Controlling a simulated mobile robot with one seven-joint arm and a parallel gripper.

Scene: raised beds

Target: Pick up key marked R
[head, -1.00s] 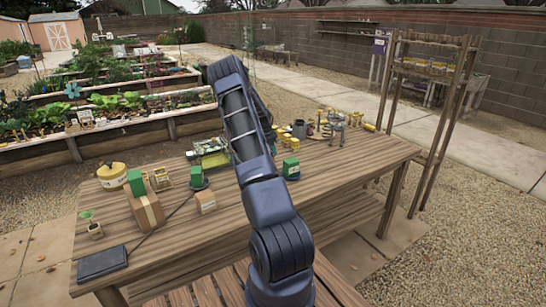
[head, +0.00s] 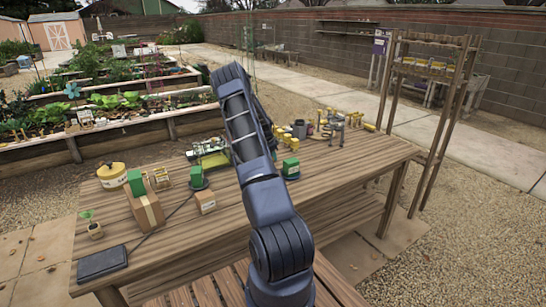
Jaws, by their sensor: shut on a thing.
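My arm rises from the bottom middle of the head view and bends over at its top, above the wooden table (head: 330,185). The end of the arm is behind its own links, so my gripper and anything in it are hidden. I cannot make out a key marked R anywhere. Small grey and yellow items (head: 338,133) stand close together at the table's far right, too small to tell apart.
The front right tabletop is bare.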

